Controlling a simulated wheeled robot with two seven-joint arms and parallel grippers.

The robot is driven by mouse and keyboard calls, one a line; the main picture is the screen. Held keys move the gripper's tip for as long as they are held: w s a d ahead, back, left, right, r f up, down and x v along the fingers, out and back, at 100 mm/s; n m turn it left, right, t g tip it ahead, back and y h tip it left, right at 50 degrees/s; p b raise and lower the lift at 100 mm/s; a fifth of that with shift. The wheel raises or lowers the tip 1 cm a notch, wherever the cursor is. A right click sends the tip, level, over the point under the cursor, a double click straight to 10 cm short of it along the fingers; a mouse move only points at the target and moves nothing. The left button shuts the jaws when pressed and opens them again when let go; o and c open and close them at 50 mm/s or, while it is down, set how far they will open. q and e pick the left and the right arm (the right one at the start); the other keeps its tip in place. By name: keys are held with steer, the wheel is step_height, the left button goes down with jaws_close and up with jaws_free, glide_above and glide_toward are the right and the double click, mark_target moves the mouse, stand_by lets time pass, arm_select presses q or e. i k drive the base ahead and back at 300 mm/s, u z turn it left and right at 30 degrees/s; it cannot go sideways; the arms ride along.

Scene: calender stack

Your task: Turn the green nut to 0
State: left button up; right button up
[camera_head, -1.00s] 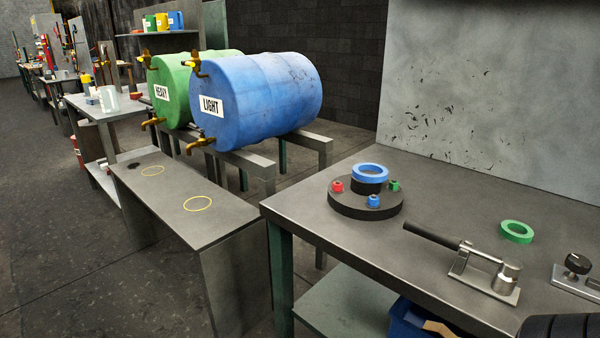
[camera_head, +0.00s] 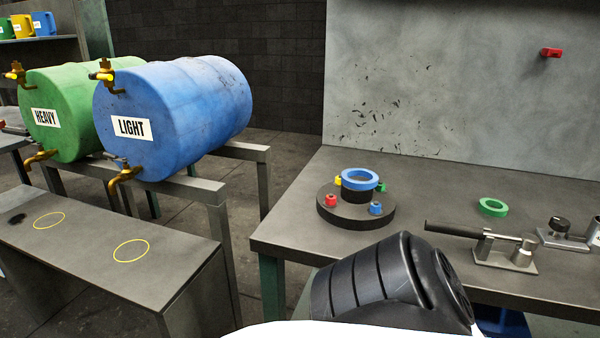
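The small green nut (camera_head: 381,187) sits on the round black base (camera_head: 345,214) on the workbench, at the back right of the central post. The blue ring (camera_head: 361,179) on top of the post partly hides it. A red nut (camera_head: 331,200), a blue nut (camera_head: 376,208) and a yellow nut (camera_head: 339,181) sit around the same base. No number or dial mark is readable near the green nut. Neither of my grippers shows; only a black and white part of my own arm fills the bottom middle, in front of the bench edge.
A green ring (camera_head: 493,206) lies flat on the workbench (camera_head: 290,226). A lever clamp (camera_head: 500,248) with a black handle and a black-knobbed device (camera_head: 560,228) are at the right. Bench left of the base is clear.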

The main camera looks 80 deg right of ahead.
mark_target(380, 188)
steer(key=i, duration=0.1)
steer(key=z, duration=1.45)
